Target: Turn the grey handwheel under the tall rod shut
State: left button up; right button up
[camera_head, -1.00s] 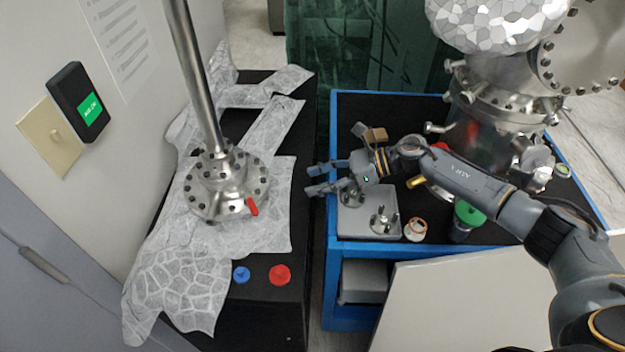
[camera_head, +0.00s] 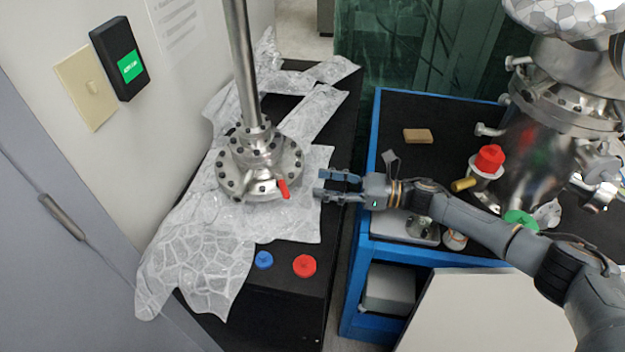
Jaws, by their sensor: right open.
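The tall metal rod (camera_head: 243,60) rises from a round, bolted silver fitting (camera_head: 257,162) on the foil-covered black table. Stacked round metal parts sit at the rod's foot; I cannot clearly tell which is the grey handwheel. A red lever (camera_head: 283,189) sticks out at the fitting's front right. My right gripper (camera_head: 319,184) is open and empty, its fingers pointing left toward the fitting. It appears beside the fitting, near the table's right edge, apart from the red lever. My left gripper is out of view.
Crinkled foil (camera_head: 200,265) covers much of the table. A blue knob (camera_head: 264,260) and a red knob (camera_head: 305,266) are at its front. A blue-framed cart (camera_head: 372,250) with metal equipment stands right, across a narrow gap. A wall (camera_head: 120,150) bounds the left.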

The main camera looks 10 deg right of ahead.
aim_at(312, 181)
jog(key=shift+p+x, duration=0.3)
jog(key=shift+x, duration=1.5)
jog(key=shift+c, duration=0.2)
grip_shut()
jog(key=shift+f+m+b, duration=0.15)
jog(key=shift+m+b, duration=0.25)
jog(key=shift+m, duration=0.3)
